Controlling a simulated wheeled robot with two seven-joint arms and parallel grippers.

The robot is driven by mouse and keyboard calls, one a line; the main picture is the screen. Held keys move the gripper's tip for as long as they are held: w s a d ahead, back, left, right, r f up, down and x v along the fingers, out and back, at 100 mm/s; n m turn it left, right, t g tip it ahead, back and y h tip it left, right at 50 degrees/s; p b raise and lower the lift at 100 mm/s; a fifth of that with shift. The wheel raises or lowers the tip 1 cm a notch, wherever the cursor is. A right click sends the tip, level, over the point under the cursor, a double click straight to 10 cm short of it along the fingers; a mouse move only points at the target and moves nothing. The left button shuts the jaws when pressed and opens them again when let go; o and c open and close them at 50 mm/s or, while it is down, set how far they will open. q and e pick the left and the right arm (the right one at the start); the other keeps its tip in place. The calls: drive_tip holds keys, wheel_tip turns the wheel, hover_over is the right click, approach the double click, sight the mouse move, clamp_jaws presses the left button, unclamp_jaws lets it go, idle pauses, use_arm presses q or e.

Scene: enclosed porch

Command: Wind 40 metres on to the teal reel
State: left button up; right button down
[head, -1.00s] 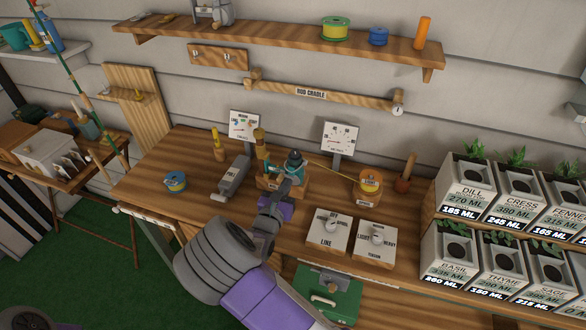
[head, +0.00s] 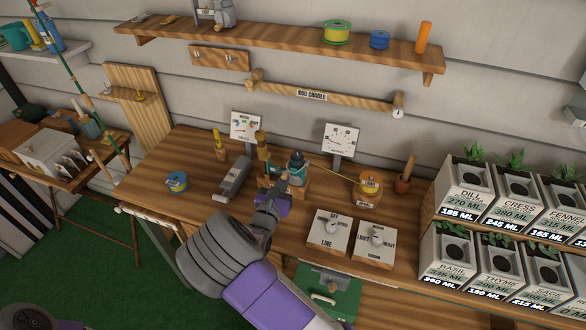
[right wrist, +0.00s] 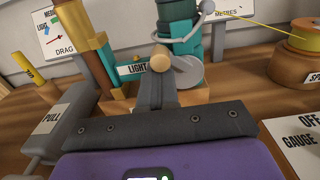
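The teal reel (head: 296,166) stands on a wooden mount on the bench, and its body also shows in the right wrist view (right wrist: 181,38). A yellow line runs from it to the orange line spool (head: 369,183) at right. My right gripper (head: 287,183) is at the reel's crank. In the right wrist view its fingers (right wrist: 156,88) are close together at the wooden crank knob (right wrist: 160,58) and appear shut on it. The metres dial (head: 340,141) stands behind; its reading is too small to tell. The drag dial (head: 245,126) is left of it. My left gripper is out of view.
Line (head: 328,231) and tension (head: 375,240) selector boxes stand right of my right arm. Herb planters (head: 464,190) crowd the right.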

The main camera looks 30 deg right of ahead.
idle(0.3)
drive_tip(key=shift+r+p, duration=0.25)
drive_tip(key=shift+p, duration=0.15)
drive_tip(key=shift+r+p, duration=0.3)
drive_tip(key=shift+p, duration=0.1)
idle(0.4)
drive_tip(key=shift+r, duration=0.1)
drive_tip(key=shift+d+r+p, duration=0.1)
drive_tip(key=shift+r+p, duration=0.1)
drive_tip(key=shift+p, duration=0.2)
drive_tip(key=shift+s, duration=0.1)
drive_tip(key=shift+d+r+p, duration=0.1)
drive_tip(key=shift+r+p, duration=0.15)
drive_tip(key=shift+p, duration=0.1)
